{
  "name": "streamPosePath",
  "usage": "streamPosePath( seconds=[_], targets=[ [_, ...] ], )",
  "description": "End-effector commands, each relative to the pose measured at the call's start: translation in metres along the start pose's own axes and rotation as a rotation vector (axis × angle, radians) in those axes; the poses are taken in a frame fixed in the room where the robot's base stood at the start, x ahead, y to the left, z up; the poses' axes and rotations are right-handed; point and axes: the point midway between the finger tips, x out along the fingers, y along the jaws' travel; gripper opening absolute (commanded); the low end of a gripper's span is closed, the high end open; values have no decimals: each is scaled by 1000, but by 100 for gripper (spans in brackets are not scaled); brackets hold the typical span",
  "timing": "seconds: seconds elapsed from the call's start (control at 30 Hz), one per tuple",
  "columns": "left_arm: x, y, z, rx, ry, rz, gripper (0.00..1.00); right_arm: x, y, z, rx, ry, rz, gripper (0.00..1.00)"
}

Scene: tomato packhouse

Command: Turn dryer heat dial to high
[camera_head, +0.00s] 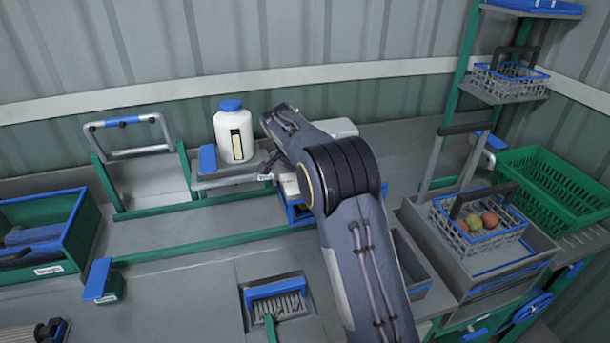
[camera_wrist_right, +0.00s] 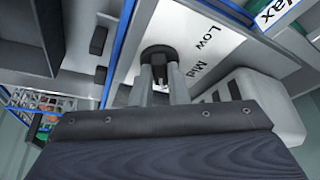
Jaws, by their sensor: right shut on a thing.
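The heat dial (camera_wrist_right: 158,57) is a round black knob on a white panel (camera_wrist_right: 215,25) in the right wrist view. The words "Low" and "Mid" are printed on the panel beside it; no "High" mark shows. My right gripper (camera_wrist_right: 161,78) has its two grey fingers shut on the dial. The dial's pointer cannot be made out. In the head view my right arm reaches over a blue-edged unit (camera_head: 295,213) at the back of the bench and hides the dial and most of the gripper. My left gripper is not in view.
A white bottle with a blue cap (camera_head: 233,140) stands left of my right arm. A brush in a tray (camera_head: 277,305) lies in front. A wire basket of tomatoes (camera_head: 479,235) and a green crate (camera_head: 555,190) are to the right. A sign reading "Wax" (camera_wrist_right: 275,14) is close to the panel.

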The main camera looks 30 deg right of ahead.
Motion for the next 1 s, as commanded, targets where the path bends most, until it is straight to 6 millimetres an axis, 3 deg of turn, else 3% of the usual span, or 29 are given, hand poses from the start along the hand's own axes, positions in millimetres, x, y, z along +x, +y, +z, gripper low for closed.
streamPosePath(
  seconds=[0.13,0.17,0.3,0.67,1.0],
  targets=[
    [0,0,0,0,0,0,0,-1,0,-1,3,1,-2,0],
    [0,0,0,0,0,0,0,-1,0,-1,3,1,-2,18],
    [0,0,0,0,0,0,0,0,0,-1,2,1,-2,36],
    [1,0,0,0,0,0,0,-6,0,0,0,1,-2,36],
    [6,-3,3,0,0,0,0,-61,-1,0,0,2,-5,36]
  ],
)
